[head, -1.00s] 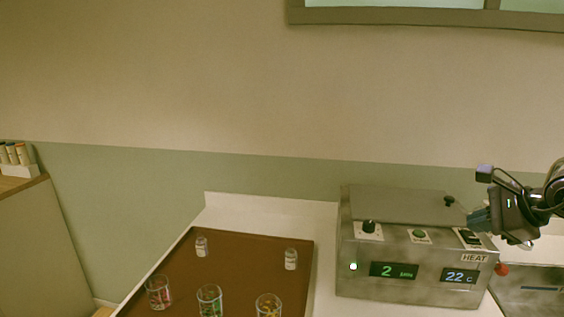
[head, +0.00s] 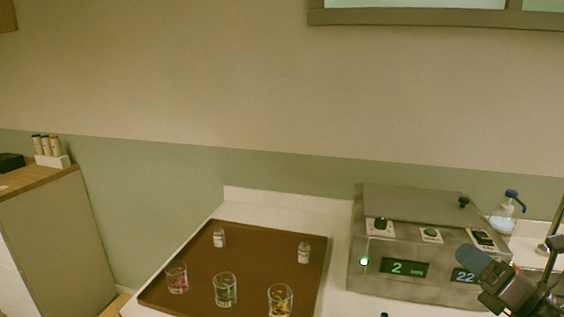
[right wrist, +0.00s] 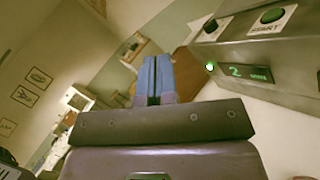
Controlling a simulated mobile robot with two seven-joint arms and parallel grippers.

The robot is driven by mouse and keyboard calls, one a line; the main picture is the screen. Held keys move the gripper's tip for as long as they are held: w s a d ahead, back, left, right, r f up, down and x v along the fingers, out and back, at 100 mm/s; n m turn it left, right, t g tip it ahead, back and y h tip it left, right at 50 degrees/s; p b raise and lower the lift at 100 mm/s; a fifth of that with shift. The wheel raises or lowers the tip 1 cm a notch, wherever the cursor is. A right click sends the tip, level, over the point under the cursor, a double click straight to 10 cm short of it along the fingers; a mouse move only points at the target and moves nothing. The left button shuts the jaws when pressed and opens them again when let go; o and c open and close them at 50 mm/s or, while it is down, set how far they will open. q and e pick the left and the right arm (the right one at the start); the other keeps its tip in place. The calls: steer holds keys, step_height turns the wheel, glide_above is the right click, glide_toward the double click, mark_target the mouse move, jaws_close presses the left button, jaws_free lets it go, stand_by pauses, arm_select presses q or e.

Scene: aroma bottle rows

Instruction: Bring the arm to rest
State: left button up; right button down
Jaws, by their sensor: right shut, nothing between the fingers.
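My right gripper (head: 474,261) is at the lower right of the head view, in front of the right part of the metal heating machine (head: 400,282). In the right wrist view its blue fingers (right wrist: 156,80) are together with nothing between them. The machine's display reads 2, and a green light glows at its left; its panel also shows at the upper right of the right wrist view (right wrist: 262,72). My left gripper is not in view.
A brown tray (head: 262,252) on the white counter holds two small bottles (head: 219,238) (head: 304,253) and three glasses with coloured contents (head: 225,290). A blue-capped bottle (head: 503,222) stands behind the machine's right side. A rack of vials (head: 50,150) is on the left cabinet.

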steer(key=s+d+f+m+g+h, duration=0.2)
steer(key=s+f+m+h, duration=0.45)
steer(key=m, duration=0.75)
steer(key=s+d+f+m+g+h, duration=0.2)
steer(key=s+d+f+m+h, duration=0.1)
steer(key=f+m+h, duration=0.9)
steer(key=s+a+f+m+g+y, duration=0.4)
steer(key=s+a+m+g, duration=0.1)
steer(key=s+a, duration=0.15)
steer(key=s+a+f+m+g+y, duration=0.3)
steer(key=s+a+f+m+g, duration=0.15)
steer(key=s, duration=0.35)
steer(key=w+f+n+t+y, duration=0.1)
steer(key=w+f+t, duration=0.6)
steer(key=f, duration=0.3)
steer(key=shift+a+f, duration=0.15)
steer(key=shift+a, duration=0.05)
steer(key=c, duration=1.8)
jaws_free()
